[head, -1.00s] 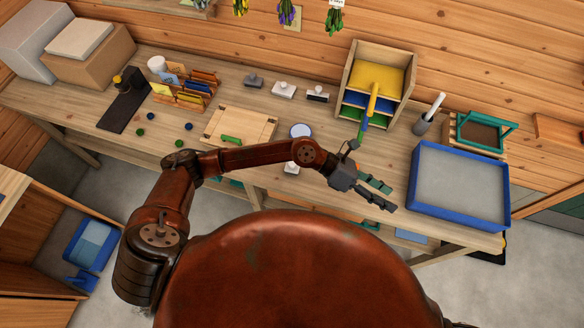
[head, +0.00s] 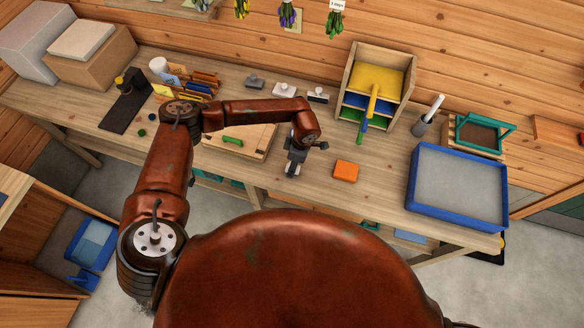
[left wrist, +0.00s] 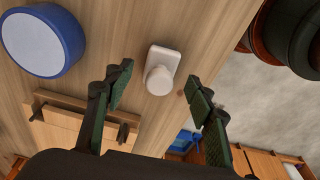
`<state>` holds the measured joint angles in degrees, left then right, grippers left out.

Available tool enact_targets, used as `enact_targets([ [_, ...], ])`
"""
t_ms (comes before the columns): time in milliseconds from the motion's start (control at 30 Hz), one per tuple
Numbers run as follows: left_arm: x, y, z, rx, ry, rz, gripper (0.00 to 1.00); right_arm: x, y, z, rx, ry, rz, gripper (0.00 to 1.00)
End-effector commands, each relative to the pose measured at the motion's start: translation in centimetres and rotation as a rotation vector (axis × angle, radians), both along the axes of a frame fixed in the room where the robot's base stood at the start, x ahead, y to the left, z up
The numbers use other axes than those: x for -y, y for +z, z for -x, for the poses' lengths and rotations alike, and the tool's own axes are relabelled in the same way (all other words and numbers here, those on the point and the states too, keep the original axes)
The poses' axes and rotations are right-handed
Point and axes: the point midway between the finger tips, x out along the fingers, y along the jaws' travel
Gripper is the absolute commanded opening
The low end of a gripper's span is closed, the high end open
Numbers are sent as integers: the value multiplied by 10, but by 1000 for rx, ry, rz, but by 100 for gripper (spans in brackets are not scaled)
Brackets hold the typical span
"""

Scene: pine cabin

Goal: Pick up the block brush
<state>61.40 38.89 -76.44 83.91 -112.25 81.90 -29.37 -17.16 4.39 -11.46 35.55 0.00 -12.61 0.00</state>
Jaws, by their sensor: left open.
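A white block with a round knob (left wrist: 161,72), which looks like the block brush, stands on the bench top in the left wrist view. In the head view my left gripper and wrist mostly cover that spot. My left gripper (head: 293,169) is over the front part of the bench, pointing down. In the left wrist view my left gripper (left wrist: 158,78) is open and empty, its fingers on either side of the block and apart from it. My right gripper is not in view.
A blue round pot with a pale top (left wrist: 42,42) stands near the block. An orange block (head: 346,171) lies right of my gripper. A wooden board (head: 258,140) lies to its left. A blue-rimmed tray (head: 411,188) stands at the right. The bench's front edge is close.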

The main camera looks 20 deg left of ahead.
Motion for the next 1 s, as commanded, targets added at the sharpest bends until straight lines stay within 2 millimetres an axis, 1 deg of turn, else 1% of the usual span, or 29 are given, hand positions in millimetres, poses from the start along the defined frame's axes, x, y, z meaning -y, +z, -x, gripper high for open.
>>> enact_targets([
  [33, 1, -6, 0, -4, 3, 0, 50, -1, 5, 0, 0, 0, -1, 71],
  [100, -1, -16, -1, -2, 3, 0, 50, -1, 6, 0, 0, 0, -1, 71],
  [200, -2, -25, 0, -2, 1, 2, 50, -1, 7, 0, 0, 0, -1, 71],
  [467, -2, -28, -1, 0, 1, 2, 50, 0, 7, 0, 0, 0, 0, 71],
  [1000, -2, -27, -1, 0, 1, 2, 14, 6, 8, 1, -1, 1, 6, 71],
])
